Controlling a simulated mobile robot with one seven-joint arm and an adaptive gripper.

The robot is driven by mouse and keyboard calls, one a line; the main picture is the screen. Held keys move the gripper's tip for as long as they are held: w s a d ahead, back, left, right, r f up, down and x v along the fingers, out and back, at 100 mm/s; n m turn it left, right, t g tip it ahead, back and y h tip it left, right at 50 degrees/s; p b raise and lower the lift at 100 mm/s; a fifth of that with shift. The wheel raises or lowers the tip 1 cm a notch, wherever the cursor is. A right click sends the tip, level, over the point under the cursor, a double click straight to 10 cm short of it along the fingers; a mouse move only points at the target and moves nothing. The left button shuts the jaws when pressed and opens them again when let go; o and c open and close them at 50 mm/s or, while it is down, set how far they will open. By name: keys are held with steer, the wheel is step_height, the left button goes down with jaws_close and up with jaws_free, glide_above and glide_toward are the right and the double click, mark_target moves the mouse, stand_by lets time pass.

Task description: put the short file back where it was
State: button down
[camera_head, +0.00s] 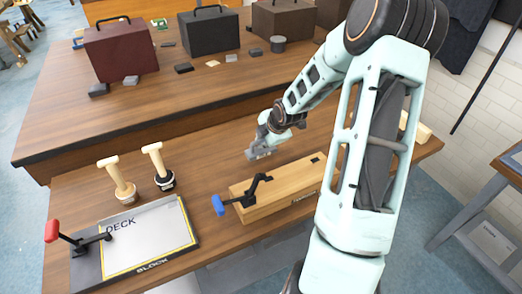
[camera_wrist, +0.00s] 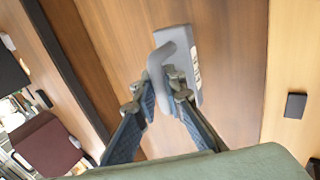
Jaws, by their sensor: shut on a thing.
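My gripper (camera_head: 262,147) is low over the bench, behind the light wooden block. In the wrist view, my gripper's fingers (camera_wrist: 160,92) are shut on a small grey piece with a bent handle and a flat plate (camera_wrist: 186,42) with pale marks on one side. I take this piece to be the short file. Its lower part is partly hidden by the fingers. I cannot tell whether it touches the bench top.
The wooden block (camera_head: 285,197) with a blue-handled clamp (camera_head: 219,205) lies in front. A framed board marked DECK and BLOCK (camera_head: 145,235) and two wooden-handled tools (camera_head: 118,182) are at left. Dark boxes (camera_head: 120,50) stand on the rear bench. Bench space left of my gripper is clear.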

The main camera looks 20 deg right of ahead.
steer(key=shift+x, duration=0.85)
steer(key=shift+w+d+f, duration=0.1)
steer(key=shift+w+f, duration=0.05)
steer(key=shift+f, duration=0.65)
steer(key=shift+w+d+f, duration=0.1)
steer(key=shift+w+f, duration=0.05)
steer(key=shift+f, duration=0.7)
steer(key=shift+f, duration=0.15)
steer(key=c, duration=2)
jaws_free()
steer(key=shift+s+r, duration=0.25)
steer(key=shift+r, duration=0.2)
steer(key=p+v, duration=0.2)
steer(key=v, duration=0.9)
steer(key=shift+r, duration=0.1)
